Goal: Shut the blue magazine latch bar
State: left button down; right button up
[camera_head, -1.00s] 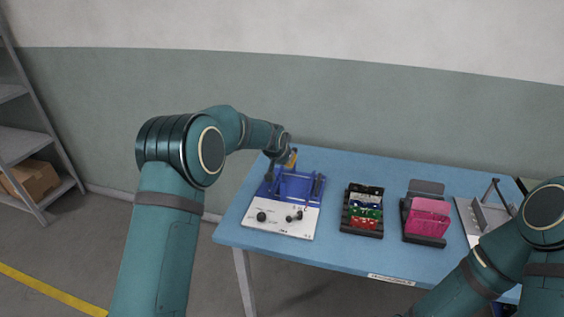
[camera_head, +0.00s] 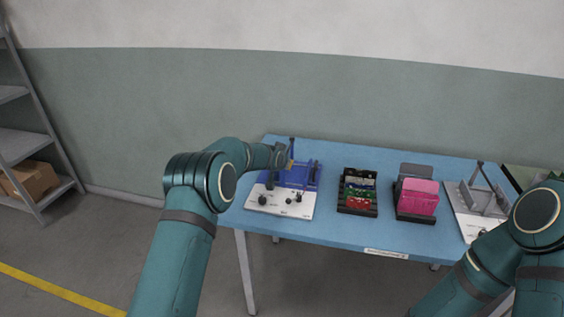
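A blue magazine fixture (camera_head: 299,176) with a white front plate (camera_head: 282,204) stands on the left part of the blue table. Dark knobs sit on the white plate. A thin dark upright bar rises at the fixture's back left; I cannot tell whether it is the latch bar. My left gripper (camera_head: 288,158) is at the fixture's back left corner, beside this upright bar. Its fingers are too small and partly hidden to tell whether they are open or touching anything. My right arm is at the lower right; its gripper is out of sight.
On the blue table (camera_head: 330,229), a black tray with coloured blocks (camera_head: 357,192) stands right of the fixture. Further right are a black holder with pink pieces (camera_head: 419,197) and a grey metal fixture (camera_head: 478,199). Shelves with a cardboard box (camera_head: 33,180) stand at the far left.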

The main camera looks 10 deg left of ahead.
dwell(0.5)
pick_arm(q)
jog(key=c, duration=1)
grip_release()
jog(key=shift+s+r, duration=0.1)
jog(key=shift+s, duration=0.05)
jog(key=v, duration=1.1)
jog(key=shift+s+r, duration=0.2)
jog(key=shift+s, duration=0.1)
jog(key=shift+f, duration=0.1)
